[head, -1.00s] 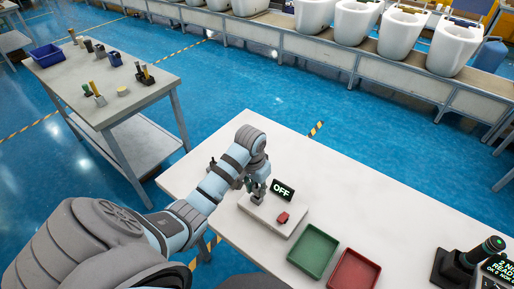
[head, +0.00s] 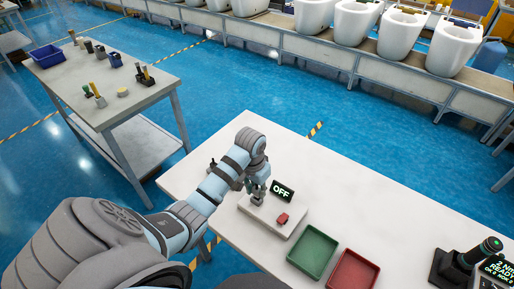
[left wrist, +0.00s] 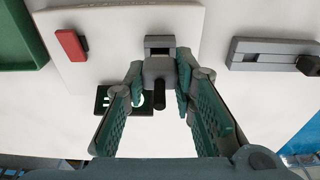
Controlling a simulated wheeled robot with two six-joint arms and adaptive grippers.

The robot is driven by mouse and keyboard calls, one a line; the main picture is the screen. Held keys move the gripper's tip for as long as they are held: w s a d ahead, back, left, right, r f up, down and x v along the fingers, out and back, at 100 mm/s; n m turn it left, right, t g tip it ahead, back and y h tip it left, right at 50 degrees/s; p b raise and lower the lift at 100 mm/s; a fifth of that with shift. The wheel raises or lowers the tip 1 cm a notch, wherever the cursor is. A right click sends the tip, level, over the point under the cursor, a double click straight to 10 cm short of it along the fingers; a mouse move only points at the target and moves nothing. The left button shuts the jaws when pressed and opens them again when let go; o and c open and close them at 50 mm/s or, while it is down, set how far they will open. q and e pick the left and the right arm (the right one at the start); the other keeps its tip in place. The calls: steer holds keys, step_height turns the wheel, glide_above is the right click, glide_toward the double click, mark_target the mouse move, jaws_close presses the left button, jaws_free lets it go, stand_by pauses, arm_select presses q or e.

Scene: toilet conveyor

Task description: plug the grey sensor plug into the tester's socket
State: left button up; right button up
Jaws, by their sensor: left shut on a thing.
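The tester (head: 262,213) is a pale box on the white table, with a display (head: 282,191) reading OFF and a red switch (head: 283,218). My left gripper (head: 257,194) is over its back left part. In the left wrist view my left gripper (left wrist: 160,82) is shut on the grey sensor plug (left wrist: 158,67), which has a black cable stub pointing towards the camera. The plug is in line with the tester's grey socket (left wrist: 159,43) and right against it in the picture. I cannot tell how deep it sits. The red switch also shows there (left wrist: 71,45). My right gripper is not in view.
A green tray (head: 313,252) and a red tray (head: 352,271) stand right of the tester. A grey block (left wrist: 270,54) lies beside the tester. A black device (head: 470,258) stands at the right. The table's back right is clear.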

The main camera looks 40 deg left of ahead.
mark_target(255, 190)
arm_select(q)
steer(key=shift+f+b, duration=0.5)
steer(key=shift+f, duration=0.6)
steer(key=shift+r, duration=0.1)
steer(key=shift+r+p, duration=0.55)
steer(key=shift+r, duration=0.2)
steer(key=shift+f+b, duration=0.3)
steer(key=shift+f, duration=0.5)
stand_by(0.5)
steer(key=o, duration=0.9)
steer(key=shift+o, duration=0.2)
steer(key=r, duration=0.5)
steer(key=s+r, duration=0.1)
steer(key=r, duration=0.1)
steer(key=shift+r, duration=0.2)
steer(key=shift+w, duration=0.1)
steer(key=shift+c, duration=0.3)
